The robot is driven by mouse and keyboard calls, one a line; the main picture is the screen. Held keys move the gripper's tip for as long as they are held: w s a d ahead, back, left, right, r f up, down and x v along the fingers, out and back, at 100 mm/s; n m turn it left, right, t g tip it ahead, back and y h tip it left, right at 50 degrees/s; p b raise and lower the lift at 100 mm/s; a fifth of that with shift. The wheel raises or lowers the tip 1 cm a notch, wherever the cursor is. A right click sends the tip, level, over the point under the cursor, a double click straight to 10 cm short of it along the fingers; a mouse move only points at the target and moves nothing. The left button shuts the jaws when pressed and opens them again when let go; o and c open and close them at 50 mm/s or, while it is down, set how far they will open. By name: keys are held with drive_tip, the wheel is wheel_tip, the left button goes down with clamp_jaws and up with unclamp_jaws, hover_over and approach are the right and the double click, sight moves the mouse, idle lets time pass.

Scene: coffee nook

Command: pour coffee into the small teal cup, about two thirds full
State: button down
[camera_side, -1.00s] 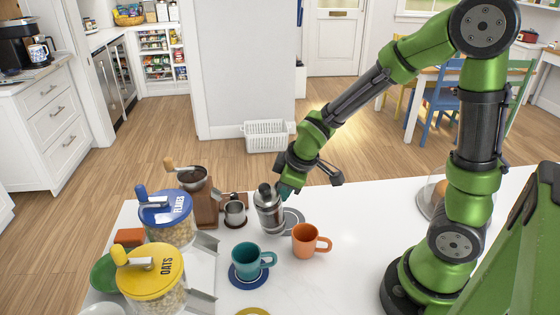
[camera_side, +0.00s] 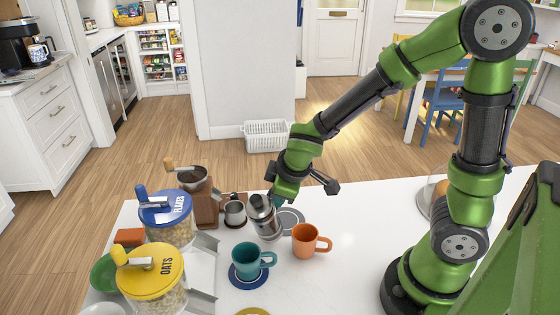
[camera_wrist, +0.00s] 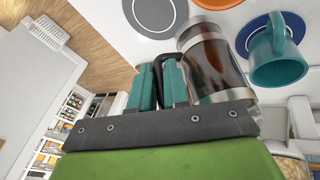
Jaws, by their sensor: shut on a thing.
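The small teal cup (camera_side: 249,258) stands upright on a dark blue coaster (camera_side: 233,278) near the counter's front. My gripper (camera_side: 275,199) is shut on the handle of a steel-and-glass coffee pot (camera_side: 264,217). In the wrist view, dark coffee shows through the glass of the pot (camera_wrist: 212,62), beside my teal fingers (camera_wrist: 160,84). The pot leans a little, its top toward the left, behind and slightly right of the teal cup. No stream of coffee is visible.
An orange cup (camera_side: 306,241) stands close to the right of the pot. A bare grey coaster (camera_side: 291,219) lies behind it. A small metal jug (camera_side: 235,214), a grinder (camera_side: 204,205) and oats (camera_side: 153,278) and flakes (camera_side: 167,213) jars crowd the left.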

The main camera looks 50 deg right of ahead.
drive_tip(key=shift+s+a, duration=0.2)
drive_tip(key=shift+a, duration=0.75)
drive_tip(key=shift+a+r, duration=0.1)
drive_tip(key=shift+a+r+t+h, duration=0.25)
drive_tip(key=shift+r+t+h, duration=0.05)
drive_tip(key=shift+h, duration=0.2)
idle(0.9)
drive_tip(key=shift+w+a+r, duration=0.1)
drive_tip(key=shift+a, duration=0.05)
idle(0.3)
drive_tip(key=shift+d, duration=0.25)
drive_tip(key=shift+d, duration=0.2)
drive_tip(key=shift+a+r, duration=0.1)
